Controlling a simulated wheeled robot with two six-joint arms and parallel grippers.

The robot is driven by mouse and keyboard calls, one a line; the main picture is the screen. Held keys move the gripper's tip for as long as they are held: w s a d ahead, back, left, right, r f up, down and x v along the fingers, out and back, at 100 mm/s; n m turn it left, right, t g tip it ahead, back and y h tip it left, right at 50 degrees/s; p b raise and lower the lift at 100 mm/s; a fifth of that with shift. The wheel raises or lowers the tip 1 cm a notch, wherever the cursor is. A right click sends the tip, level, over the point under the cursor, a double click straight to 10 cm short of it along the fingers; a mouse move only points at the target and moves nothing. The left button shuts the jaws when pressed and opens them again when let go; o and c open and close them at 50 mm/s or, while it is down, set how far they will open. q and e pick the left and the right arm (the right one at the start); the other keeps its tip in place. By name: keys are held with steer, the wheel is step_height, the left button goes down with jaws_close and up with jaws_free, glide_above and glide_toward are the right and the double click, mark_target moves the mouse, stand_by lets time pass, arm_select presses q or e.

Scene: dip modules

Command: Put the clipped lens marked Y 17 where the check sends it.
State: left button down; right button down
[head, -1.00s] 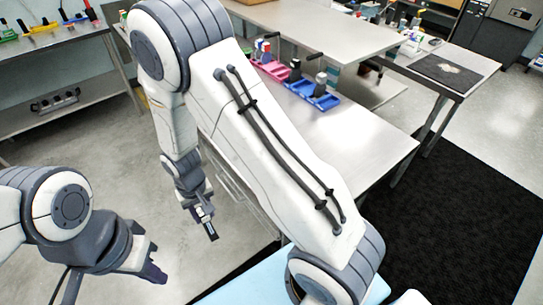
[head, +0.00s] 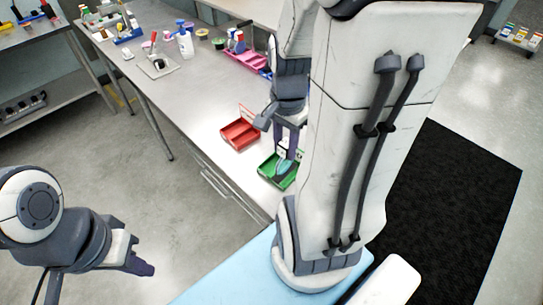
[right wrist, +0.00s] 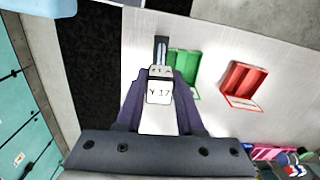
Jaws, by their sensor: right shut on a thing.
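My right gripper (right wrist: 160,100) is shut on the clipped lens (right wrist: 160,92), whose white label reads Y 17. Its dark clip and bluish end stick out beyond the fingertips in the right wrist view. In the head view my right gripper (head: 288,140) is above the bench at the green tray (head: 266,173), and the held end shows in front of that tray. I cannot tell whether it touches the tray. A red tray (head: 239,134) stands beside it.
Both trays also show in the right wrist view, green (right wrist: 186,62) and red (right wrist: 243,82). My right arm hides part of the bench.

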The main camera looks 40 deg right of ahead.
steer(key=w+d+f+p, duration=0.3)
steer(key=w+d+f, duration=0.2)
steer(key=w+f, duration=0.5)
steer(key=shift+f+p, duration=0.35)
steer(key=shift+f, duration=0.05)
steer(key=shift+f, duration=0.1)
steer(key=shift+f, duration=0.15)
steer(key=c, duration=0.5)
jaws_free()
